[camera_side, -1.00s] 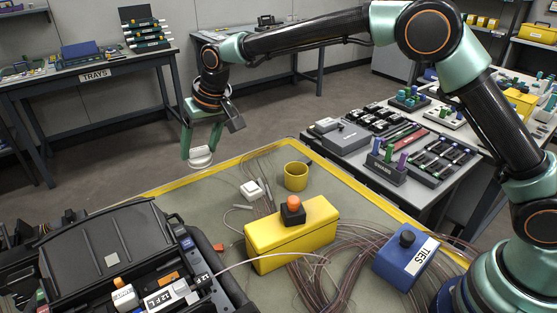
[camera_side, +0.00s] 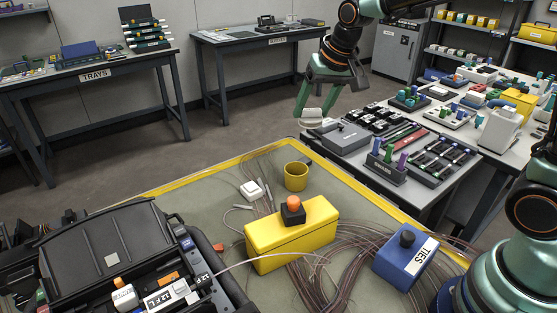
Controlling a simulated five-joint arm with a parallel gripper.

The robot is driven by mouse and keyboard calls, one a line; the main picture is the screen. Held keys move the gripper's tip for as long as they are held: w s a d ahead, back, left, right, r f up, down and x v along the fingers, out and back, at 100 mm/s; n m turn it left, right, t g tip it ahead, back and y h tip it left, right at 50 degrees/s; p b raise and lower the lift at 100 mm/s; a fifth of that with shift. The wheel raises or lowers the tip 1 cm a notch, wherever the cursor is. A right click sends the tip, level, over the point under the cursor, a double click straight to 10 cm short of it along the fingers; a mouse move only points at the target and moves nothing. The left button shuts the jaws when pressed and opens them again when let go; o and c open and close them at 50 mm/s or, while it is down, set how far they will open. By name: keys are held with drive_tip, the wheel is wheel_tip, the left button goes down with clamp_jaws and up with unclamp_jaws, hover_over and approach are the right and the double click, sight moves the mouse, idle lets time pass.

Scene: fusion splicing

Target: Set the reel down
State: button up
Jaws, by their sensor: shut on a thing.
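My gripper (camera_side: 313,110) is in the upper middle of the side view, pointing down with its green fingers on either side of a small white reel (camera_side: 312,117). It is shut on the reel, and the fingers cover part of the reel's sides. The reel appears beyond the far edge of the mat, by the left end of the grey side table (camera_side: 440,185). I cannot tell whether it is above the table or short of it. It seems to hang in the air.
On the near mat (camera_side: 165,200) stand a yellow mug (camera_side: 296,176), a white box (camera_side: 252,190), a yellow case (camera_side: 290,238) and a blue TIES box (camera_side: 405,257). Loose fibres cross it. A grey device (camera_side: 342,139) and racks crowd the side table.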

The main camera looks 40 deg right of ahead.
drive_tip(key=s+d+f+m, duration=0.2)
drive_tip(key=s+d+f, duration=0.1)
drive_tip(key=s+d, duration=0.5)
drive_tip(key=shift+h, duration=0.4)
drive_tip(key=f, duration=1.2)
drive_tip(key=a+f, duration=0.1)
drive_tip(key=f, duration=0.6)
drive_tip(key=shift+s, duration=0.3)
drive_tip(key=shift+f, duration=0.1)
drive_tip(key=shift+f, duration=0.15)
drive_tip(key=o, duration=1.4)
drive_tip(key=shift+c, duration=0.2)
